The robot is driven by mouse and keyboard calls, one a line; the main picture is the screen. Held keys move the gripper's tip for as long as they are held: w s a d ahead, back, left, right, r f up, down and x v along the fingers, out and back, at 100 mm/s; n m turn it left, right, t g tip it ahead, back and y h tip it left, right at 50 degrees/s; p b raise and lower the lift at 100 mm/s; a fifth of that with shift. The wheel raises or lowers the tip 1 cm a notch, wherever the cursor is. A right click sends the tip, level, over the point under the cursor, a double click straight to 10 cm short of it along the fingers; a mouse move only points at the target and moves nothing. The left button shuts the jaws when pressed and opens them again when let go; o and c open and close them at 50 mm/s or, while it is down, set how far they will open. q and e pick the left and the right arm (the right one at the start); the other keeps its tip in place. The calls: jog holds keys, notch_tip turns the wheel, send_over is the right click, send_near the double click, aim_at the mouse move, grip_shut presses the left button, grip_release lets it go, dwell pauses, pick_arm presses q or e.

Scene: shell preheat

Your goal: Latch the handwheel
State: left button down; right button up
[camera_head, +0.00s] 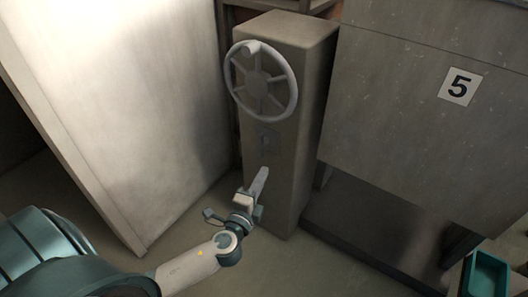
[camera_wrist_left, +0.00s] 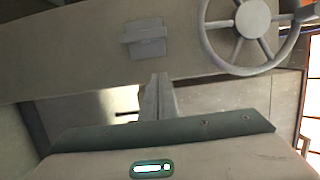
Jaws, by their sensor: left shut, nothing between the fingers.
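The grey handwheel (camera_head: 263,84) is mounted high on the front of a grey post (camera_head: 312,110). It has several spokes, and a knob (camera_head: 250,47) sits on its upper rim. In the left wrist view the handwheel (camera_wrist_left: 252,18) is at the upper right, partly cut off. A small plate with a ledge (camera_wrist_left: 145,38) is on the post below the wheel; in the head view the plate (camera_head: 268,138) is faint. My left gripper (camera_head: 263,172) is shut and empty, below the plate and wheel. Its fingers (camera_wrist_left: 159,85) point toward the plate; contact cannot be told. My right gripper is out of view.
A large pale panel (camera_head: 125,100) stands left of the post. A teal tray (camera_head: 488,272) is at the lower right. Floor shows between panel and post.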

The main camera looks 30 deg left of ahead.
aim_at(262, 148)
pick_arm(q)
jog(key=shift+w, duration=0.2)
jog(key=shift+w+a+p, duration=0.2)
jog(key=shift+w+a, duration=0.75)
jog(key=shift+w, duration=0.7)
jog(key=shift+w+a+p, duration=0.25)
jog(key=shift+w+a, duration=0.7)
jog(key=shift+w, duration=0.65)
jog(key=shift+w+a+p, duration=0.2)
jog(key=shift+w+a, duration=0.75)
jog(key=shift+w, duration=0.7)
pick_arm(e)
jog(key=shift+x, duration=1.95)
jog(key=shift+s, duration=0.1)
pick_arm(q)
jog(key=shift+n, duration=0.3)
jog(key=shift+a+r, duration=0.1)
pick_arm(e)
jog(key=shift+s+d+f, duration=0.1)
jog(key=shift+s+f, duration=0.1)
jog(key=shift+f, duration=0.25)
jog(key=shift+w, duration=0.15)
